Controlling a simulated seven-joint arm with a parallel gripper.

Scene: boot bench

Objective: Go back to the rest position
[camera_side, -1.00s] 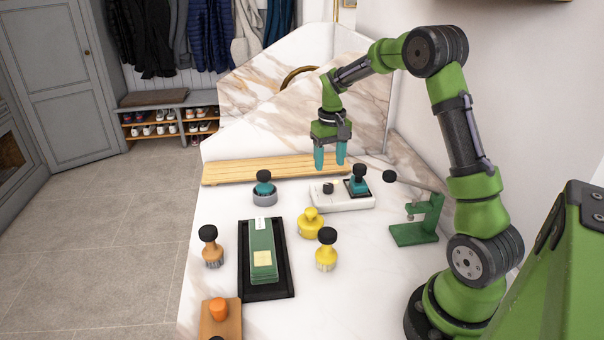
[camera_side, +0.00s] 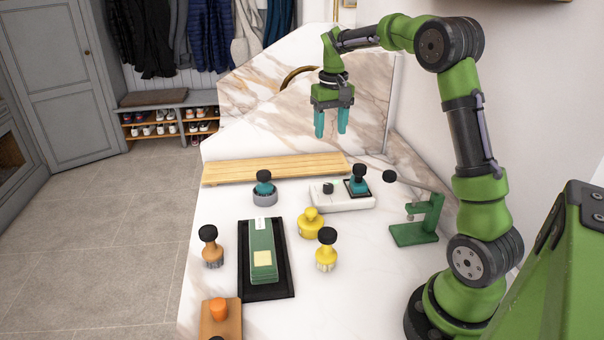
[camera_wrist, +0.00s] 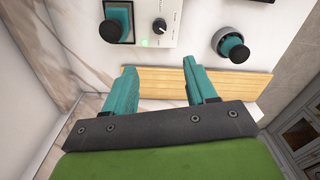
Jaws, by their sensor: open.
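My gripper (camera_side: 331,122) is open and empty, with its two teal fingers pointing down. It hangs in the air above the back of the marble bench, clear of everything on it. In the wrist view my gripper (camera_wrist: 162,85) shows both fingers apart, with nothing between them but the wooden board behind. My arm is raised and bent on the right of the side view.
Below stand a white device (camera_side: 343,203) holding a teal-based, black-knobbed tool (camera_side: 359,180), a similar tool in a grey ring (camera_side: 264,190), and a wooden board (camera_side: 235,171). A green press (camera_side: 425,222), yellow tools (camera_side: 327,250) and a black tray (camera_side: 285,286) stand nearer.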

